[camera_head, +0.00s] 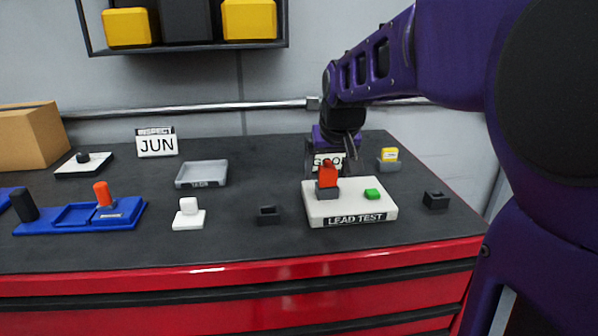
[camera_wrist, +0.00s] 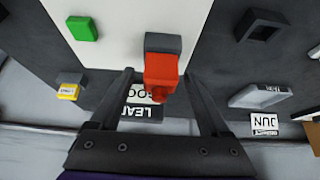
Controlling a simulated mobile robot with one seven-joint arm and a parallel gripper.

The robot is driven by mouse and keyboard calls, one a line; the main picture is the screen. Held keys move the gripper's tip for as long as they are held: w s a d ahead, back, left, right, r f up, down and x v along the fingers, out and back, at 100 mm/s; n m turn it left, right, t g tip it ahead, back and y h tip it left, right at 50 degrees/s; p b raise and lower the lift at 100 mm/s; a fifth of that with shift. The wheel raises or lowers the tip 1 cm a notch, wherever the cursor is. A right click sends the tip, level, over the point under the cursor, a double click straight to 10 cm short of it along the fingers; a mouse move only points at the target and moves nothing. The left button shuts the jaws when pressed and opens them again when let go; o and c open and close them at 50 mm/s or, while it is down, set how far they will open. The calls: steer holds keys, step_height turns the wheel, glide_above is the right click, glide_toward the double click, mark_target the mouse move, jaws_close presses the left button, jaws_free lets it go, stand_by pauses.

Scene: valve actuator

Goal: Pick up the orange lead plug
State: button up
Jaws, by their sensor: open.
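The orange lead plug (camera_head: 327,176) stands upright in a dark grey socket (camera_head: 327,192) on the white LEAD TEST block (camera_head: 348,207). In the wrist view the orange plug (camera_wrist: 160,72) shows between and just beyond the two dark fingers, with the grey socket (camera_wrist: 163,43) behind it. My gripper (camera_head: 345,150) is above and behind the plug in the head view. In the wrist view my gripper (camera_wrist: 161,78) is open, with a finger on each side of the plug and visible gaps. Contact does not show.
A green button (camera_head: 372,194) is on the LEAD TEST block. A GOOD sign (camera_head: 328,160) stands behind it, partly hidden. A black socket (camera_head: 268,215) and grey tray (camera_head: 202,174) are left.

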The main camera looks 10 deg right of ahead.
mark_target(328, 161)
steer(key=shift+s+r, duration=0.1)
steer(key=shift+c, duration=0.7)
jaws_close()
step_height(328, 161, up, 10)
steer(key=shift+p, duration=1.15)
